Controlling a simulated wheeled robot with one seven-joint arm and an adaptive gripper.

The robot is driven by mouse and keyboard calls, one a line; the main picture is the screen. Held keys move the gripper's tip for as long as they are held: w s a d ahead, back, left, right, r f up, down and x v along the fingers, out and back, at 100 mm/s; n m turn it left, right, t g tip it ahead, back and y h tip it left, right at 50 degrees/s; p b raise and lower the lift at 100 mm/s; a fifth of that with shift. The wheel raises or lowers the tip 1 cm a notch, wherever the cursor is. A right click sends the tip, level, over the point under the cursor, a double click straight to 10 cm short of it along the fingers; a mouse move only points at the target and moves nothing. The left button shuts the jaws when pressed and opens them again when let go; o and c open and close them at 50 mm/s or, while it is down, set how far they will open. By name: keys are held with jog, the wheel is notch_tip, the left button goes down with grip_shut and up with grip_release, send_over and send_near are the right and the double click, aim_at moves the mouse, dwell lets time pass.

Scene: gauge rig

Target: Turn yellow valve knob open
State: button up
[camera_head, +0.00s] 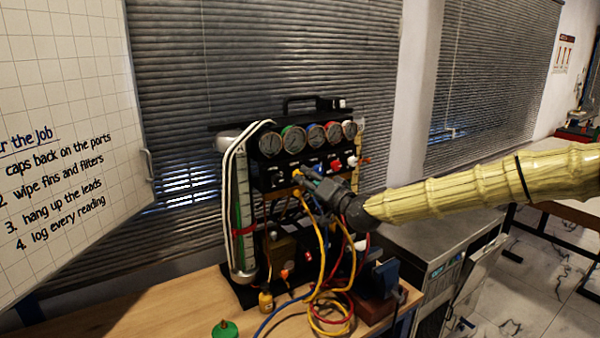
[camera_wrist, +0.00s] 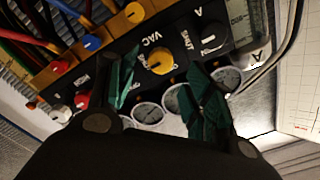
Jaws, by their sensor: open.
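The yellow valve knob (camera_wrist: 159,62) sits on the black panel beside the "VAC" lettering in the wrist view. In the head view a small yellow part shows at my gripper's tip (camera_head: 297,173), mostly covered. My gripper (camera_wrist: 163,70) is open, with one green-padded finger on each side of the knob. Both fingers look apart from the knob; I cannot tell how far the tips are from the panel. In the head view my gripper (camera_head: 312,178) reaches the rig's front from the right.
The gauge rig (camera_head: 267,181) stands on a wooden bench with several gauges on top. A black knob (camera_wrist: 212,42), blue knob (camera_wrist: 92,42) and red knob (camera_wrist: 81,101) are nearby. Yellow, red and blue hoses (camera_head: 324,245) hang below my gripper. A whiteboard (camera_head: 65,120) stands left.

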jog(key=shift+p+x, duration=0.9)
jog(key=shift+x, duration=1.75)
jog(key=c, duration=1)
